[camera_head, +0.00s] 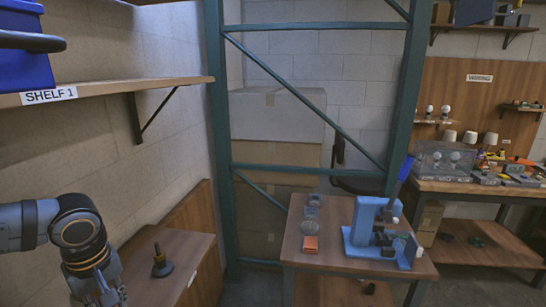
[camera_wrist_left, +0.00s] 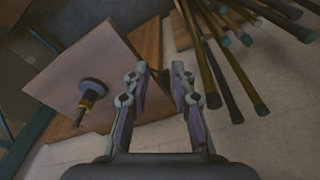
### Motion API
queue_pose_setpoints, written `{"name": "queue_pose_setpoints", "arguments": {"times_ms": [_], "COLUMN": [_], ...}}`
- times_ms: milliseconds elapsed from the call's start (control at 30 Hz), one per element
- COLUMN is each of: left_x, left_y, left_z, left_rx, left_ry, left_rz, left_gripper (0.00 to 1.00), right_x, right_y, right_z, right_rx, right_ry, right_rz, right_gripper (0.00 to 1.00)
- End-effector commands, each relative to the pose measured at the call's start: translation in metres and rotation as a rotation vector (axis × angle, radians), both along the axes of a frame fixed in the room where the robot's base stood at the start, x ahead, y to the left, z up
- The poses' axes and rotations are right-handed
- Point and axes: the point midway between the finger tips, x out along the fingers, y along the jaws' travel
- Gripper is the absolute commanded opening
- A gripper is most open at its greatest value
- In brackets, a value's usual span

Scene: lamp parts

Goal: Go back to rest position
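My left gripper (camera_head: 108,292) is at the bottom left of the head view, partly cut off by the frame edge. In the left wrist view its two fingers (camera_wrist_left: 158,78) stand apart with nothing between them. A dark lamp part (camera_head: 161,262) with a round base and a short stem with a yellow band stands on a low wooden stand (camera_head: 186,243), to the right of the gripper. The lamp part also shows in the left wrist view (camera_wrist_left: 92,87), left of the fingers and apart from them. My right gripper is not in view.
A shelf (camera_head: 150,85) with a blue bin (camera_head: 25,70) is above my left arm. Several long poles (camera_wrist_left: 235,60) lie right of the fingers.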

Motion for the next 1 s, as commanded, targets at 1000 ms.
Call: {"name": "queue_pose_setpoints", "arguments": {"times_ms": [1000], "left_x": [-0.028], "left_y": [-0.094], "left_z": [-0.199], "left_rx": [0.005], "left_ry": [-0.219], "left_rz": [-0.972], "left_gripper": [0.25], "right_x": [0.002], "right_y": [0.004], "right_z": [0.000], "right_rx": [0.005], "right_ry": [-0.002], "right_rz": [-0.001], "right_gripper": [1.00]}}
